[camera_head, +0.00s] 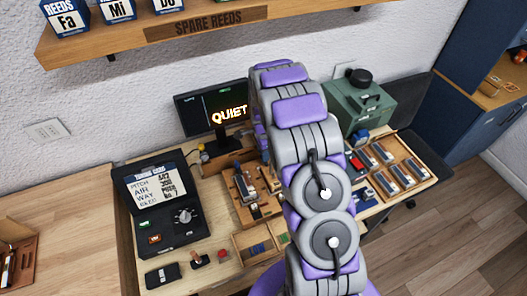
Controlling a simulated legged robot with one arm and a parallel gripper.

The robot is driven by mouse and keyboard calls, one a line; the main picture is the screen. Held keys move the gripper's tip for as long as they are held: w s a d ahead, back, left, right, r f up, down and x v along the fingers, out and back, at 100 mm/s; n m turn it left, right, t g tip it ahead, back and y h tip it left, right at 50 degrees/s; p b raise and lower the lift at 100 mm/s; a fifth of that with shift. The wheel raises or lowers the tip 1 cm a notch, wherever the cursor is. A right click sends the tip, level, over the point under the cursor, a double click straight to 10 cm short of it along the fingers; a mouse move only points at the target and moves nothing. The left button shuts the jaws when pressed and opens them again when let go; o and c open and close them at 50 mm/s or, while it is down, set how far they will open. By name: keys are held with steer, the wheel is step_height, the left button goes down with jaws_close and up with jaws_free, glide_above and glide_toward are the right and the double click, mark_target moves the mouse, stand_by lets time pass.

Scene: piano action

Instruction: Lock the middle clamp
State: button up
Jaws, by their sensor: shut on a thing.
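A wooden fixture (234,204) sits near the middle of the workbench. Small metal and dark clamp-like parts (244,186) stand on it, and another part (268,177) stands just beside my arm. I cannot tell which of them is the middle clamp, because my grey and purple arm covers the fixture's right side. My arm reaches away over the bench, and a small purple piece of it shows at its left edge above the fixture. The gripper's fingers are hidden behind the arm.
A tuning device (158,212) stands left, and a monitor reading QUIET (219,114) stands behind. A green box (357,104) and a wooden tray of several small blocks (413,190) are right. A shelf (130,47) overhangs the back. The far-left tabletop is mostly clear.

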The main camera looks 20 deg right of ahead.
steer(key=shift+w, duration=0.1)
steer(key=o, duration=1)
steer(key=shift+o, duration=0.2)
step_height(320, 180, up, 17)
steer(key=p, duration=0.1)
steer(key=shift+r, duration=0.15)
steer(key=shift+a, duration=0.1)
